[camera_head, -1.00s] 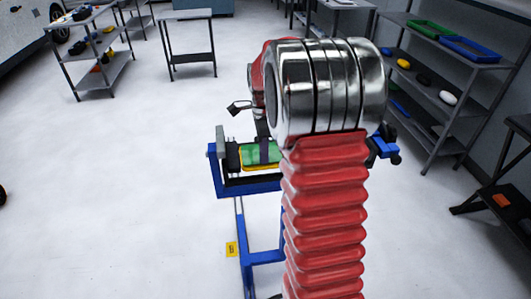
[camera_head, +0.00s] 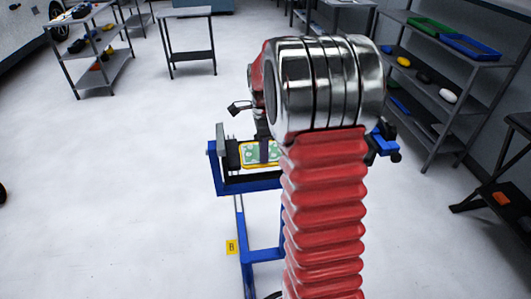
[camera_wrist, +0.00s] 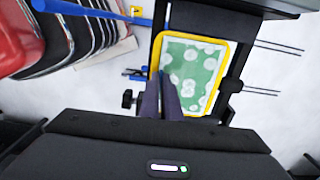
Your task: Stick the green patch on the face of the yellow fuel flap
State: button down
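The yellow fuel flap (camera_wrist: 226,76) lies in a dark holder, and its yellow rim frames a green patch (camera_wrist: 203,68) on its face. The patch has many pale, round spots across it. Both also show in the head view, the flap's rim (camera_head: 244,164) low and the green patch (camera_head: 250,152) above it, partly hidden by my gripper. My gripper (camera_wrist: 166,88) has its two dark fingers close together over the flap's left part. It looks shut, with nothing visible between the tips. Whether the fingertips touch the patch cannot be told.
A blue stand (camera_head: 245,187) carries the holder, with a yellow tag (camera_head: 232,247) below. My red-sleeved arm hides its right side.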

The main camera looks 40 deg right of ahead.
jog(key=shift+f, duration=0.1)
dwell(0.8)
jog(key=c, duration=1.9)
grip_release()
notch_tip(320, 180, up, 14)
jog(key=shift+w+f, duration=0.15)
